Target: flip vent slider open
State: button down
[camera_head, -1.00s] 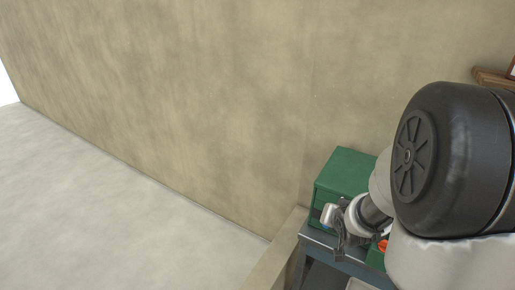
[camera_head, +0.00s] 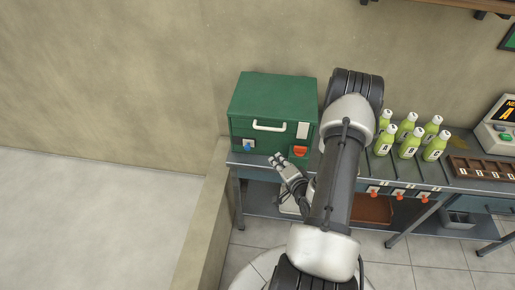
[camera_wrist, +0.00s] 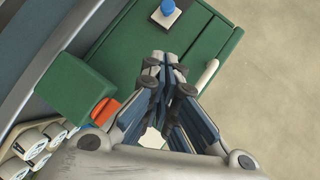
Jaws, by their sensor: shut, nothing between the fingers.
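A green box (camera_head: 272,97) stands on the bench against the wall. Its front has a white handle (camera_head: 269,126), a blue knob (camera_head: 247,147) on a white plate at lower left, and an orange part (camera_head: 299,151) at lower right. I cannot tell for certain which part is the vent slider. My gripper (camera_head: 277,159) is shut and empty, in front of the box's lower front edge, between the blue knob and the orange part. In the wrist view the fingertips (camera_wrist: 164,64) point at the green front, with the blue knob (camera_wrist: 168,6) beyond them and the orange part (camera_wrist: 105,111) at left.
Several green bottles (camera_head: 409,144) stand on the bench right of my arm. Farther right are a dark brown tray (camera_head: 483,168) and a machine with a screen (camera_head: 497,124). Orange-tipped taps (camera_head: 398,196) line the bench front. Floor left of the bench is clear.

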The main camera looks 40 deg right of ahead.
jog(key=b, duration=0.2)
send_near(253, 143)
jog(key=w+d, duration=0.1)
jog(key=d, duration=0.2)
jog(key=shift+w+a+f+b, duration=0.1)
jog(key=shift+w+a+f, duration=0.15)
jog(key=shift+w, duration=0.3)
jog(key=shift+w+a+f+b, duration=0.15)
jog(key=shift+w+a+f, duration=0.1)
jog(key=shift+w, duration=0.35)
jog(key=shift+w+a+f+b, duration=0.1)
jog(key=shift+w+a+f, duration=0.15)
jog(key=shift+w, duration=0.3)
jog(key=w+a+b, duration=0.1)
jog(key=w+a, duration=0.2)
jog(key=w, duration=0.1)
jog(key=shift+a, duration=0.2)
jog(key=shift+r, duration=0.1)
